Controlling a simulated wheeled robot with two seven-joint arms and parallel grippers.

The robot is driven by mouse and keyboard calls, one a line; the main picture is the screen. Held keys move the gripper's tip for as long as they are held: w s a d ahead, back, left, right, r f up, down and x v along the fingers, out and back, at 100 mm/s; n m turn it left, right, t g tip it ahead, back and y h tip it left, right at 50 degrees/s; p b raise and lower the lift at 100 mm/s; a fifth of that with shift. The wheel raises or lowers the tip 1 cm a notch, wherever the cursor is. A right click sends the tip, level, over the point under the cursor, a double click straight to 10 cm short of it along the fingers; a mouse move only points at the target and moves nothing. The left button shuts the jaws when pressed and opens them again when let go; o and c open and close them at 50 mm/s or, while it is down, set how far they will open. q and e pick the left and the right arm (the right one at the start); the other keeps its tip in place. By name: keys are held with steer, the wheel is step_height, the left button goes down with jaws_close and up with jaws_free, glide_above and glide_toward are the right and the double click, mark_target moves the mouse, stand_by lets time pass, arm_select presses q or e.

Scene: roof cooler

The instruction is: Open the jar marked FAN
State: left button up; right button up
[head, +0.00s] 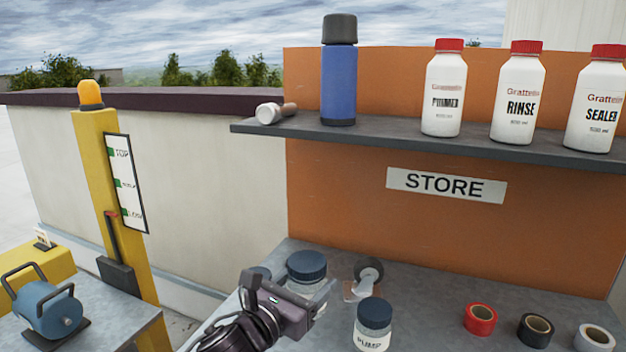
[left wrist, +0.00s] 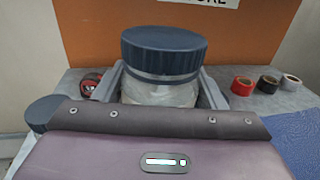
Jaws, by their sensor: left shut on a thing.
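A clear jar with a dark blue screw lid (head: 306,265) stands on the bench under the shelf. My left gripper (head: 318,300) is shut on this jar, its fingers on either side of the glass below the lid. In the left wrist view the same jar (left wrist: 160,94) is between the fingers, upright, with its lid on. Its label is hidden, so I cannot read whether it says FAN. A second lidded jar (head: 373,328), labelled PUMP, stands in front and to the right. My right gripper is not in view.
Red (head: 480,320), black (head: 535,331) and white tape rolls lie at right. The overhanging shelf (head: 430,150) holds a blue flask (head: 339,85), white bottles and a small torch-like item (head: 275,112).

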arm_select(q)
steer(key=s+a+f+n+t+y, duration=0.1)
steer(key=s+a+f+n+y, duration=0.1)
steer(key=a, duration=0.4)
steer(key=s+a+f+n+t+y+p, duration=0.1)
steer(key=s+a+f+n+y, duration=0.1)
steer(key=s+a+f+y, duration=0.2)
steer(key=s+a+f+n+t+y, duration=0.1)
steer(key=s+a+f+n+y, duration=0.1)
steer(key=s+a, duration=0.3)
steer(key=shift+s+a+f+n+y+p, duration=0.2)
steer(key=shift+a+f+y, duration=0.2)
steer(key=shift+a, duration=0.3)
steer(key=shift+s+a+f+n+y+p, duration=0.15)
steer(key=shift+a+f+y+p, duration=0.2)
steer(key=shift+a, duration=0.35)
